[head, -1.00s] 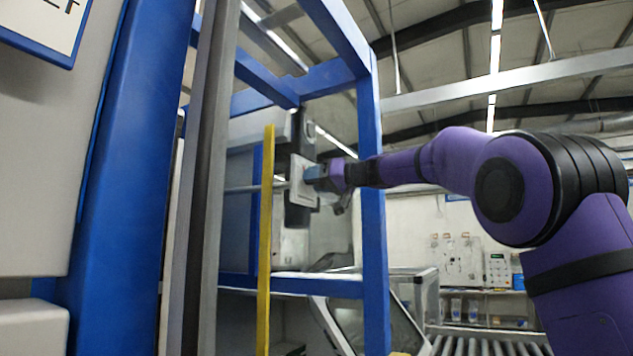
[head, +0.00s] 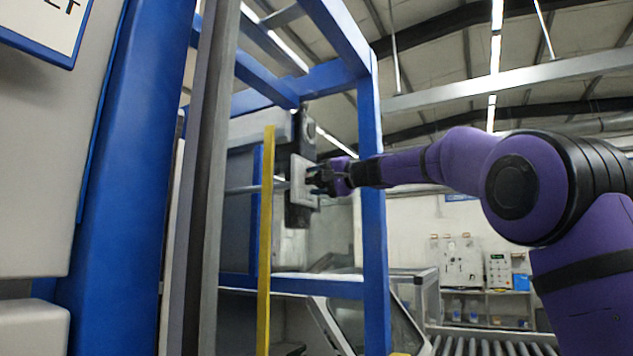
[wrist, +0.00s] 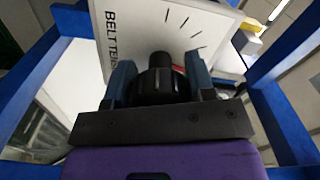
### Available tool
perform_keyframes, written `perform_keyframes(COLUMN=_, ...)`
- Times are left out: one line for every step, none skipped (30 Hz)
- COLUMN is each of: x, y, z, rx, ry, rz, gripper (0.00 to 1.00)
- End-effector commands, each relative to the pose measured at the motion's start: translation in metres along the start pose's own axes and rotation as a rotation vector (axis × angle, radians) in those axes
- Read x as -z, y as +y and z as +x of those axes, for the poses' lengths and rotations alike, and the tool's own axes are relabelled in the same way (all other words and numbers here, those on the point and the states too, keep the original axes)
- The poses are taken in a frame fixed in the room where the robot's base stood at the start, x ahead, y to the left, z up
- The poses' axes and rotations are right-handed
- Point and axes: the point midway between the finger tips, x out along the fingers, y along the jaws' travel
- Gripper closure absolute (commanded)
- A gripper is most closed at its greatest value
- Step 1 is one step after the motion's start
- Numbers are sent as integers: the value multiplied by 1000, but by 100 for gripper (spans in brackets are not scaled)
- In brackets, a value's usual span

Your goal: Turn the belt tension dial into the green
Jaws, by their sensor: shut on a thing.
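The belt tension dial (wrist: 160,82) is a black ribbed knob on a white panel (wrist: 145,25) lettered "BELT TEN…" with black tick marks. My gripper (wrist: 159,70) is shut on the dial, one blue-grey finger on each side. A small red patch shows beside the dial near the right finger. No green shows; part of the scale is hidden behind the dial and fingers. In the head view the panel (head: 299,172) is seen nearly edge-on inside the blue frame, with my gripper (head: 314,180) against its face.
A blue frame post (head: 373,230) stands close beside my forearm. A yellow upright bar (head: 265,240) stands left of the panel. A roller conveyor (head: 480,343) and shelves with a control box (head: 499,270) are at the back right.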

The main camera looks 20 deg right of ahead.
Motion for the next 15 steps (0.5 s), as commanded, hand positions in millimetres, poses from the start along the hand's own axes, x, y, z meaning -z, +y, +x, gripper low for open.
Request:
perform_keyframes(x=0, y=1, z=0, rx=-1, ry=0, rz=37, gripper=74)
perform_keyframes(x=0, y=0, z=0, rx=-1, ry=0, rz=61, gripper=74)
perform_keyframes(x=0, y=0, z=0, rx=-1, ry=0, rz=91, gripper=74)
perform_keyframes(x=0, y=1, z=0, rx=-1, ry=0, rz=112, gripper=74)
perform_keyframes(x=0, y=1, z=0, rx=-1, ry=1, rz=132, gripper=74)
perform_keyframes(x=0, y=1, z=0, rx=-1, ry=1, rz=158, gripper=74)
perform_keyframes(x=1, y=1, z=0, rx=-1, ry=1, rz=176, gripper=74)
perform_keyframes(x=1, y=0, z=0, rx=-1, ry=1, rz=192, gripper=74)
perform_keyframes(x=1, y=0, z=0, rx=-1, ry=1, rz=214, gripper=74)
perform_keyframes(x=0, y=0, z=0, rx=-1, ry=1, rz=227, gripper=74)
perform_keyframes(x=0, y=0, z=0, rx=-1, ry=1, rz=241, gripper=74)
perform_keyframes(x=0, y=0, z=0, rx=-1, ry=1, rz=256, gripper=74)
perform_keyframes(x=0, y=0, z=0, rx=-1, ry=1, rz=268, gripper=74)
perform_keyframes(x=0, y=0, z=0, rx=-1, ry=1, rz=276, gripper=74)
perform_keyframes(x=0, y=0, z=0, rx=-1, ry=1, rz=287, gripper=74)
